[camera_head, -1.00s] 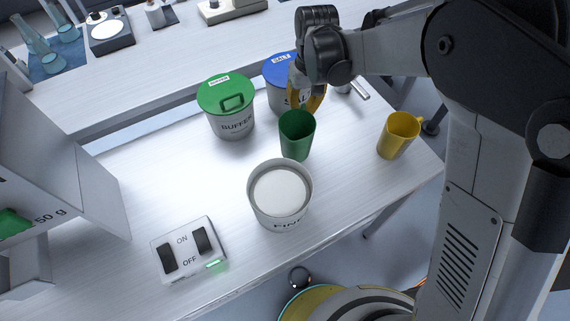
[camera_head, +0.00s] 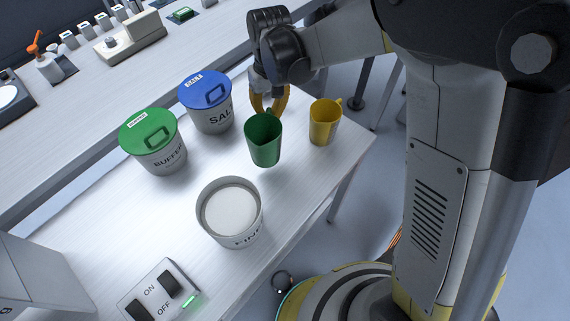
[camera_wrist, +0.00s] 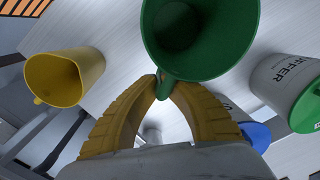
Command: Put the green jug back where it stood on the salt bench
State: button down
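The green jug (camera_head: 263,141) is upright over the bench (camera_head: 215,265), between the blue-lidded salt bin (camera_head: 209,107) and the yellow jug (camera_head: 324,122). My gripper (camera_head: 268,108) has its yellow fingers closed on the jug's handle side. In the wrist view my fingertips (camera_wrist: 162,82) meet at the handle of the green jug (camera_wrist: 200,62), and the jug's open mouth faces the camera. I cannot tell for sure whether its base touches the bench. The yellow jug also shows at the left of the wrist view (camera_wrist: 62,78).
A green-lidded buffer bin (camera_head: 160,150) stands at the back left. An open tub of white material (camera_head: 232,222) stands in front of the green jug. A switch box (camera_head: 158,295) is at the front. The bench's right edge lies just beyond the yellow jug.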

jog(key=s+d+r+m+p, duration=0.1)
jog(key=s+d+r+m, duration=0.15)
jog(key=d, duration=0.75)
jog(key=s+d+r+m+p, duration=0.1)
jog(key=s+d+r+m, duration=0.2)
jog(key=d, duration=0.8)
jog(key=shift+m, duration=0.45)
jog(key=shift+w+a+f+b, duration=0.55)
jog(key=shift+a+f+b, duration=0.35)
jog(key=shift+a+f, duration=1.05)
jog(key=shift+w+a+f+b, duration=0.55)
jog(key=shift+a+f+b, duration=0.35)
jog(key=shift+a+f, duration=1)
jog(key=shift+w+a+f+b, duration=0.55)
jog(key=shift+a+f+b, duration=0.35)
jog(key=shift+a+f, duration=1)
jog(key=shift+d+f, duration=0.35)
jog(key=shift+f, duration=0.05)
jog(key=shift+f, duration=0.15)
jog(key=c, duration=1.6)
grip_release()
